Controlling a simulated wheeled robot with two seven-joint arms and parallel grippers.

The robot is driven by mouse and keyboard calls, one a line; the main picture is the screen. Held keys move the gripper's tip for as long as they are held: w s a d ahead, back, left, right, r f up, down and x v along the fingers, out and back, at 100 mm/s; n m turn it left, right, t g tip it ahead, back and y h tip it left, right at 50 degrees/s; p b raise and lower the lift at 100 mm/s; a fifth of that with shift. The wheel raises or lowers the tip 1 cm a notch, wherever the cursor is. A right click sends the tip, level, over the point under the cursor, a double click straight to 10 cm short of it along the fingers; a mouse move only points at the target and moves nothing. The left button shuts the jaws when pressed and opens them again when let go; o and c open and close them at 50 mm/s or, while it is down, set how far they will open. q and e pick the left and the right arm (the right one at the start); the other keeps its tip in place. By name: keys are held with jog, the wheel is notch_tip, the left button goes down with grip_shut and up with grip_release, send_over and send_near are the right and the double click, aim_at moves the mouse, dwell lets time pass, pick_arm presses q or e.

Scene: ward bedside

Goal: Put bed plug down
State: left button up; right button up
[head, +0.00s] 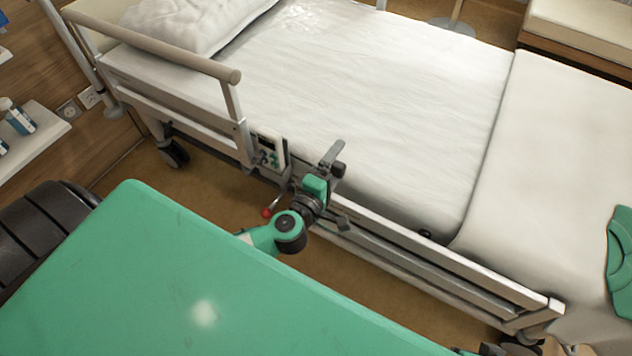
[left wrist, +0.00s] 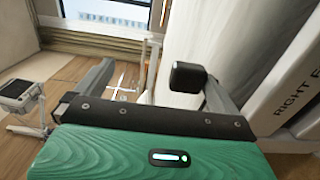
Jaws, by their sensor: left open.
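My left gripper (head: 340,188) is open beside the near rail of the bed. In the left wrist view the gripper (left wrist: 158,85) has its two grey fingers spread apart. A small black block (left wrist: 188,76) shows near the right finger; I cannot tell whether it is a finger pad or a plug. No bed plug can be clearly made out in either view. The hospital bed (head: 380,105) has a white mattress and a rail. My right gripper is not in view.
A control panel (head: 269,154) hangs on the bed side near my left gripper, with a red-tipped lever (head: 267,212) below it. Brown floor (head: 190,195) is clear between me and the bed.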

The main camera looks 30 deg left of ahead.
pick_arm(q)
jog(key=s, duration=1)
jog(key=shift+a, duration=0.2)
jog(key=c, duration=2)
jog(key=shift+o, duration=0.2)
jog(key=shift+w, duration=0.1)
